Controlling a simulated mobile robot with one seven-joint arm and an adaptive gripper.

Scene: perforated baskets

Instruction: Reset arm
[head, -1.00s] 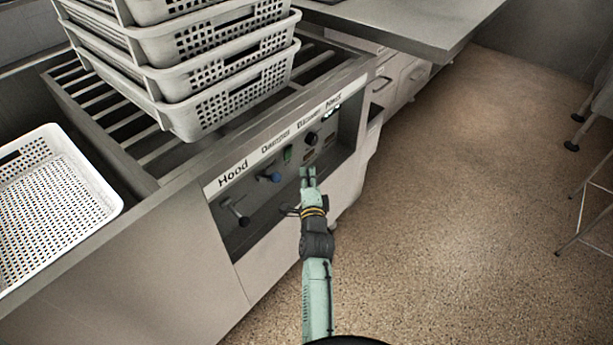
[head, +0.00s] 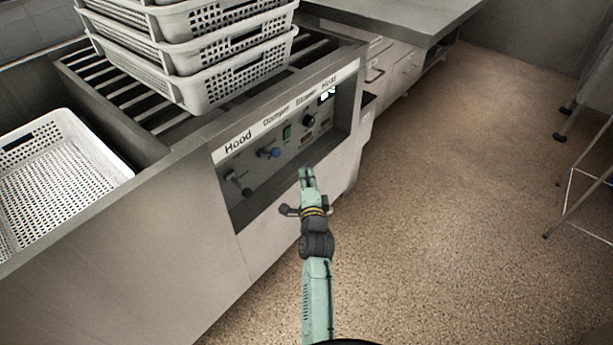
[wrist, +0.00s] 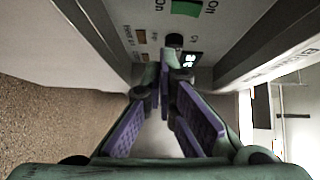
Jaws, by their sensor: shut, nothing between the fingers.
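My gripper (head: 308,174) is at the end of my pale green arm, in front of the control panel of the counter unit in the head view. Its fingers are together with nothing between them. In the wrist view the purple-padded fingers (wrist: 163,95) converge and point toward the panel's switches. The green switch also shows in the wrist view (wrist: 187,8). I see no contact between gripper and panel.
A stack of white perforated baskets (head: 215,88) stands on the slatted top. Another white basket (head: 60,185) sits at the left. A grey worktop (head: 410,14) is behind. Open speckled floor (head: 450,180) lies to the right, with metal stand legs (head: 570,195) at the far right.

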